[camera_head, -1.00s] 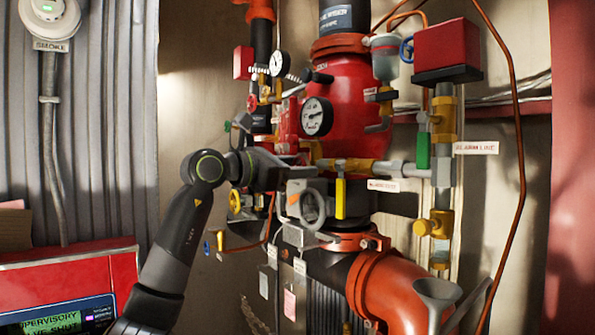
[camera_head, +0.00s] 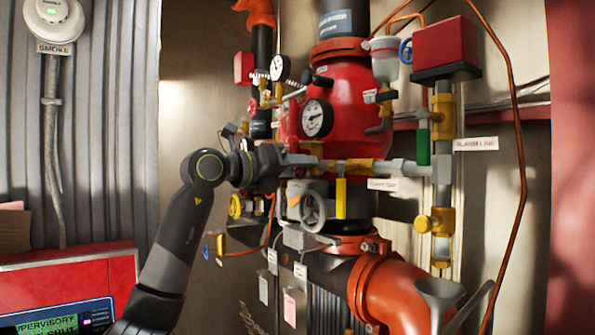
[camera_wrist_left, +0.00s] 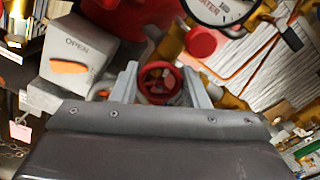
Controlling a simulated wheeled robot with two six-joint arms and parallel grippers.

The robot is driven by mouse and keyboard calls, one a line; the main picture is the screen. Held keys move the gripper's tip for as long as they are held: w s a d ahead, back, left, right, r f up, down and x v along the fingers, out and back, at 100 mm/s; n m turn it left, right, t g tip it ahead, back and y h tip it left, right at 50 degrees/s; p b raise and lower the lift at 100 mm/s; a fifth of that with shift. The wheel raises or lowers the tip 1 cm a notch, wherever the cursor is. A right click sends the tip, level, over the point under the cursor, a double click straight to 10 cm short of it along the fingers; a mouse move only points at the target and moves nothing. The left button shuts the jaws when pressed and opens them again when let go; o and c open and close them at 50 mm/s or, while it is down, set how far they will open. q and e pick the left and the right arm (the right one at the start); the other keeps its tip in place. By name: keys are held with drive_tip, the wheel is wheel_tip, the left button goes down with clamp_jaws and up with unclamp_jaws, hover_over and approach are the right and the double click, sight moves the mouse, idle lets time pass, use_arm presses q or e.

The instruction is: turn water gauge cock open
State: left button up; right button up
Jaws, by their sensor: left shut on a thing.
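The water gauge (camera_head: 316,118) with a white dial is on the front of the red riser valve; its edge and a WATER label show at the top of the left wrist view (camera_wrist_left: 218,10). A small red handwheel (camera_wrist_left: 158,80), apparently the gauge cock, sits between the fingers of my left gripper (camera_wrist_left: 160,88). The gripper is shut on this handwheel. In the head view my left gripper (camera_head: 300,160) reaches in from the left, just below the gauge; the handwheel is hidden there. My right gripper is not in view.
A grey box marked OPEN (camera_wrist_left: 80,65) is left of the fingers. The red alarm line box (camera_head: 446,45) is at upper right. A red panel (camera_head: 70,285) stands at lower left.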

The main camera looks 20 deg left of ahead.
use_arm(q)
drive_tip(key=shift+n, duration=0.6)
drive_tip(key=o, duration=1)
drive_tip(key=shift+a, duration=0.1)
drive_tip(key=shift+s+a+f+b, duration=0.1)
drive_tip(key=shift+s+a+b, duration=0.05)
drive_tip(key=shift+s+b, duration=0.15)
drive_tip(key=b+v, duration=0.7)
drive_tip(key=v, duration=0.9)
drive_tip(key=shift+s+a, duration=0.3)
